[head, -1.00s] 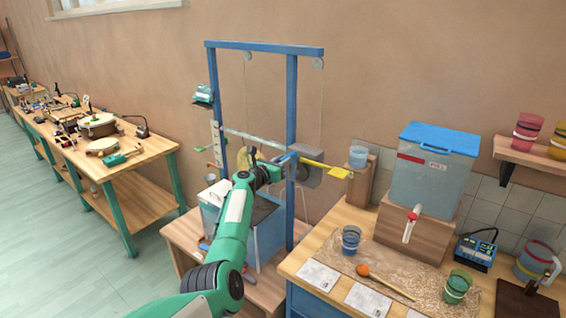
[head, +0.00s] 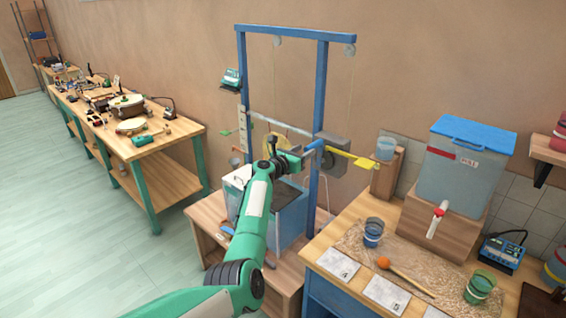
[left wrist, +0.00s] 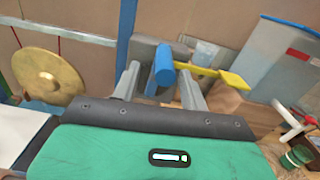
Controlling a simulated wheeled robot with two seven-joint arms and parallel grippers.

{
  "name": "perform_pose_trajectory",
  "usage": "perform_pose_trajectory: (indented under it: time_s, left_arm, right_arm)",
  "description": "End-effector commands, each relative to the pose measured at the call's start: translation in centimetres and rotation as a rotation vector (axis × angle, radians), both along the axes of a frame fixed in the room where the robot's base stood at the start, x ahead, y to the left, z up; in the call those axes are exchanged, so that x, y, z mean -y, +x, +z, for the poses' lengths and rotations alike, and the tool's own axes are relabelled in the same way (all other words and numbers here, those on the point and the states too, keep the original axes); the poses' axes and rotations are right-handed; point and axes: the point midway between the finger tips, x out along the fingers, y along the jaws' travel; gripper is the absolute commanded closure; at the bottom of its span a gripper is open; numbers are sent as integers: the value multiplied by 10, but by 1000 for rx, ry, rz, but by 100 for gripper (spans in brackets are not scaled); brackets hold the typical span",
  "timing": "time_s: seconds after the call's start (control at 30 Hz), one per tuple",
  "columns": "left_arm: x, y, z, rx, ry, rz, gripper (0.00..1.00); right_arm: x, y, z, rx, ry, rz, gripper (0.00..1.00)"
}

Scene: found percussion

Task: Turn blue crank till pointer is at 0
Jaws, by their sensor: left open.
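The blue crank handle (head: 315,146) sits at a grey box (head: 334,152) on the right post of the blue frame (head: 295,31). In the left wrist view the blue handle (left wrist: 163,66) stands between the two fingers of my left gripper (left wrist: 160,88). The gripper is open around it, with a gap at the right finger; I cannot tell whether the left finger touches. In the head view my left gripper (head: 302,156) is beside the crank. A pale scale strip (head: 243,128) stands by the left post, with a small green piece (head: 225,133) beside it. The pointer's reading is too small to tell.
A yellow arm (head: 350,159) sticks out right of the grey box, near a cup (head: 386,148) on a wooden block. A gong (left wrist: 47,76) hangs at left in the wrist view. A tank (head: 277,215) stands below the frame. A workbench (head: 345,262) with cups is at right.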

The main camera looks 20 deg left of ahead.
Motion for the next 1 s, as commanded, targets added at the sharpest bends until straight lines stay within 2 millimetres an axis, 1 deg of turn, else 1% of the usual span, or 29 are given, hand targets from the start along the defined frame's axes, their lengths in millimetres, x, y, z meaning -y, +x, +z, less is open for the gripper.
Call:
perform_pose_trajectory:
  time_s: [0.03,0.27,0.7,0.9,1.0]
  left_arm:
    - [-2,-6,0,1,2,1,56]
    - [-12,-33,-1,1,3,2,56]
    - [-34,-90,-2,1,2,4,56]
    - [-40,-106,0,0,2,4,56]
    - [-41,-108,0,0,0,3,56]
  right_arm:
    - [0,0,2,0,0,0,43]
    - [1,0,0,0,-1,-1,43]
    - [0,0,-11,0,0,-2,43]
    - [-1,0,-14,0,1,-2,43]
    - [-2,0,-15,0,2,-3,43]
